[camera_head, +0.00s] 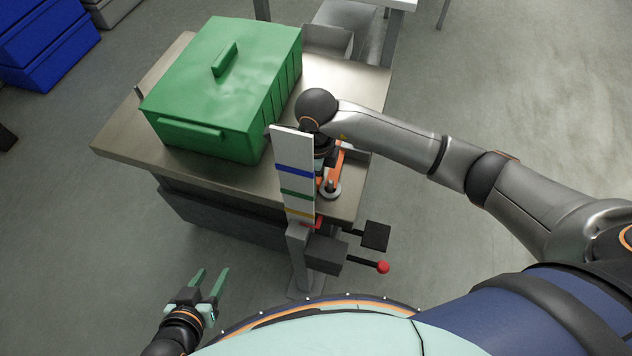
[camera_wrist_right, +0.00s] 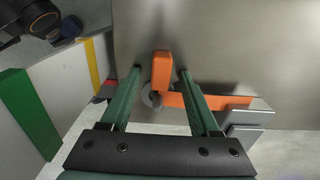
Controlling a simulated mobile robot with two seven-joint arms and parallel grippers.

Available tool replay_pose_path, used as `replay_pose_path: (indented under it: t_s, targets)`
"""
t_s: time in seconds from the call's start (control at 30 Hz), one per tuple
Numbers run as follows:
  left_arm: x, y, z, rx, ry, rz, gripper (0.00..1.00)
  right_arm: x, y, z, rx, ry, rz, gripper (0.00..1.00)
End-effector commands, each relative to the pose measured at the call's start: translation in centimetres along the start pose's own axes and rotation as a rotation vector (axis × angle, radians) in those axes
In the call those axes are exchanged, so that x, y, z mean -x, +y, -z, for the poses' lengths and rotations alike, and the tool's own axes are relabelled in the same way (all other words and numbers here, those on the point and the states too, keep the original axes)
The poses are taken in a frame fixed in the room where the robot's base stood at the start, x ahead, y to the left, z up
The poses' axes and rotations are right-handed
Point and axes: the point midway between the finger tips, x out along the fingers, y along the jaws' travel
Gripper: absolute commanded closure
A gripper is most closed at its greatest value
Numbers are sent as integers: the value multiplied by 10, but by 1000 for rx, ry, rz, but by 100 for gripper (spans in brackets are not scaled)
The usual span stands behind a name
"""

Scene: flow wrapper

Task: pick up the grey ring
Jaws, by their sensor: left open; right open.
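The grey ring (camera_head: 335,194) is at the front right of the steel table, around or beside a small dark peg. In the right wrist view the ring (camera_wrist_right: 148,96) shows between my fingers, partly hidden behind an orange part (camera_wrist_right: 162,75). My right gripper (camera_wrist_right: 160,71) is open, with a green finger on each side of the orange part and ring; I see no contact. In the head view its fingers are mostly hidden by my wrist and a striped post. My left gripper (camera_head: 212,275) is open and empty at the lower left, away from the table.
A large green lidded box (camera_head: 205,137) covers much of the steel table (camera_head: 125,150). A white post with coloured bands (camera_head: 294,150) stands close by the ring and my right wrist. A red-knobbed lever (camera_head: 383,267) juts out at the front. Blue crates (camera_head: 40,45) stand far left.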

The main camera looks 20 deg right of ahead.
Motion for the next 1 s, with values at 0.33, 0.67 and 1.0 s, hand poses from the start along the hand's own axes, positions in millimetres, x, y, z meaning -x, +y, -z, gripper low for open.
replay_pose_path:
  t_s: [0.33, 0.67, 1.0]
  targets:
    - [1, 0, 1, 0, 2, 1, 50, 1, 0, 0, 0, -1, 1, 59]
    - [1, -1, 1, -4, 3, 0, 50, 2, 0, 0, 0, -1, 1, 96]
    - [1, 0, 2, -6, 4, -2, 50, 2, 0, 0, 0, -1, 1, 100]
